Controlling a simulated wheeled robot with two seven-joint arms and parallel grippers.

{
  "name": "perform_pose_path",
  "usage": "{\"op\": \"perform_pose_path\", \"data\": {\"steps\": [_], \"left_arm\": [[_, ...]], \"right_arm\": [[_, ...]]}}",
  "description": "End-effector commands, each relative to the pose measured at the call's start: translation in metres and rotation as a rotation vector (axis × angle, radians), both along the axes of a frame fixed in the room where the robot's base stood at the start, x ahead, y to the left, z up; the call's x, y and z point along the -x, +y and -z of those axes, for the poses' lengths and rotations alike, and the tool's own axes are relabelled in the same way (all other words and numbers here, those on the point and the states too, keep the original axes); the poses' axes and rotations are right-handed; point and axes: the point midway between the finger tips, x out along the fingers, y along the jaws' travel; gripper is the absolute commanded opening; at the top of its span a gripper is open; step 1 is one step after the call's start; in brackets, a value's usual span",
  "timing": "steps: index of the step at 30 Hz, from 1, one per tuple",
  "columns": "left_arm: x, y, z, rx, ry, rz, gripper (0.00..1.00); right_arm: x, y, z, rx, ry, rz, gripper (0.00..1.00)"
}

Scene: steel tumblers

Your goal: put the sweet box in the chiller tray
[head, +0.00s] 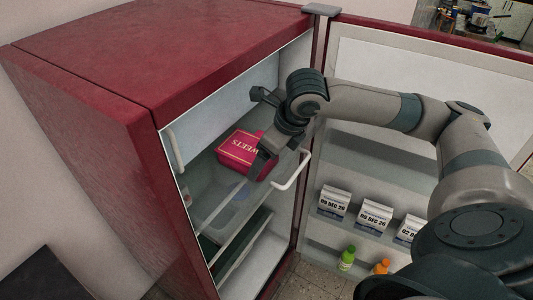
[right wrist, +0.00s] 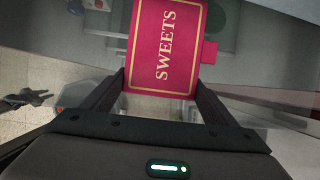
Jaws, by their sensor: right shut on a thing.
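The sweet box (head: 238,146) is a crimson box with gold edging and the word SWEETS, inside the open fridge in the head view. My right gripper (head: 262,152) is shut on it. In the right wrist view the box (right wrist: 166,45) sits between its two dark fingers. A clear tray-like surface (head: 205,190) lies below the box; I cannot tell for sure that it is the chiller tray, nor whether the box touches it. My left gripper (right wrist: 35,98) seems to show small at the left of the right wrist view; its jaw state is unclear.
The red fridge (head: 140,60) has its door (head: 385,75) open to the right. A white handle-like bar (head: 292,178) juts near the opening's right side. Door shelves hold dated white cartons (head: 374,216), a green bottle (head: 347,258) and an orange bottle (head: 381,267).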

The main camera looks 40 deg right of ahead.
Motion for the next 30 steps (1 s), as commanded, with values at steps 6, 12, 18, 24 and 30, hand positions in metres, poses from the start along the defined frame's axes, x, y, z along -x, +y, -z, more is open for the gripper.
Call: {"op": "perform_pose_path", "data": {"steps": [6,12,18,24,30], "left_arm": [[0.0001,0.0003,-0.0025,0.0,0.0,0.0,0.28],[0.0001,0.0005,-0.0025,0.0,0.0,0.0,0.28],[0.0001,0.0005,-0.0024,0.0,0.0,0.0,0.28],[0.0001,0.0005,-0.0025,0.0,0.0,0.0,0.28],[0.0,0.0004,-0.0007,0.0,0.0,0.0,0.28]], "right_arm": [[-0.0011,0.0004,0.0016,0.0,-0.002,0.0,0.45],[-0.001,0.0005,0.0029,0.0,-0.001,0.0,0.45],[-0.001,0.0004,0.0036,0.0,0.0,0.0,0.99],[-0.001,0.0004,0.0034,0.0,-0.001,0.0,0.99],[0.0002,-0.0003,-0.0031,0.0,-0.003,0.0,0.99]]}}
